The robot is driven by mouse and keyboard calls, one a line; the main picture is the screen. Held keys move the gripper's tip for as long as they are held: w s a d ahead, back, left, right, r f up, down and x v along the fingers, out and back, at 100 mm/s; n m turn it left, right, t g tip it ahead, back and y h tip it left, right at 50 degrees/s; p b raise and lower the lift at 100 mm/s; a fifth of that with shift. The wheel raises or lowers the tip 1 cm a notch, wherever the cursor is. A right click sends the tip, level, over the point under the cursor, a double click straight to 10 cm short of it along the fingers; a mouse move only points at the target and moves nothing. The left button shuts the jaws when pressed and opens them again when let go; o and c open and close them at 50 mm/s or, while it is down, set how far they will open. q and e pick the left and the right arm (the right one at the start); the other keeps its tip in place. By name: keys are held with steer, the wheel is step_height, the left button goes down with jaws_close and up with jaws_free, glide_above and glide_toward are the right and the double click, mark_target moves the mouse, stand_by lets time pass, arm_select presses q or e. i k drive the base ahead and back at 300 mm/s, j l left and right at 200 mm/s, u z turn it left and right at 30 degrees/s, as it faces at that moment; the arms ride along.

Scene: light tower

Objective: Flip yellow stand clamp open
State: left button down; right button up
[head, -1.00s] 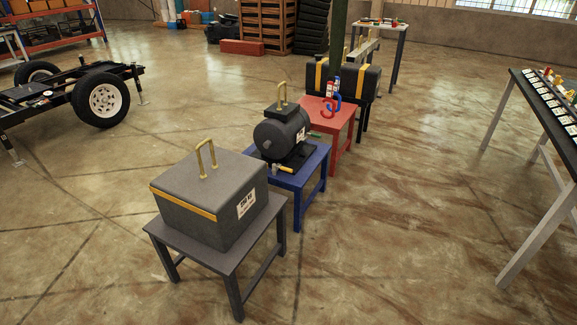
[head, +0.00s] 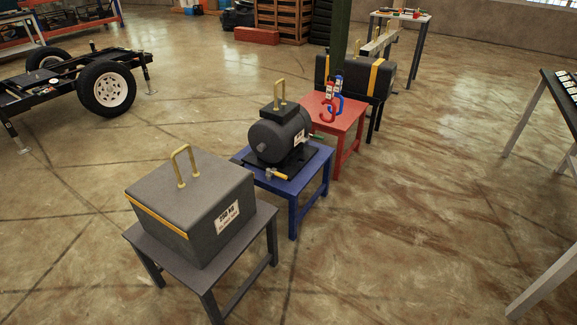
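A small part with a yellow handle (head: 278,175) lies at the front edge of the blue stand (head: 293,190), at the foot of a dark motor (head: 281,136). It may be the yellow stand clamp; it is too small to tell whether it is open or closed. A green-handled part (head: 316,136) shows behind the motor. Neither of my grippers is in view.
A grey box (head: 190,205) with a yellow handle sits on a grey stand (head: 262,240) in front. A red stand (head: 347,122) with red and blue hooks is behind. A wheeled trailer frame (head: 62,82) is at left. Floor at right is open up to a dark-topped table (head: 560,98).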

mark_target(269, 172)
steer(key=i+l+u, duration=0.1)
steer(key=i+l, duration=0.2)
steer(key=l, duration=0.15)
steer(key=i+l+u, duration=0.1)
steer(key=i+l, duration=0.15)
steer(key=l, duration=0.25)
steer(key=i+l+u, duration=0.1)
steer(key=i+l, duration=0.15)
steer(key=l, duration=0.25)
steer(key=i+l+u, duration=0.1)
steer(key=i+l, duration=0.15)
steer(key=l, duration=0.25)
steer(key=i+l+u, duration=0.1)
steer(key=l, duration=0.45)
steer(key=i+l+u, duration=0.1)
steer(key=i+l, duration=0.2)
steer(key=l, duration=0.25)
steer(key=i+l+u, duration=0.1)
steer(key=l, duration=0.5)
steer(key=i+l+u, duration=0.1)
steer(key=i+l, duration=0.15)
steer(key=l, duration=0.35)
steer(key=i, duration=0.5)
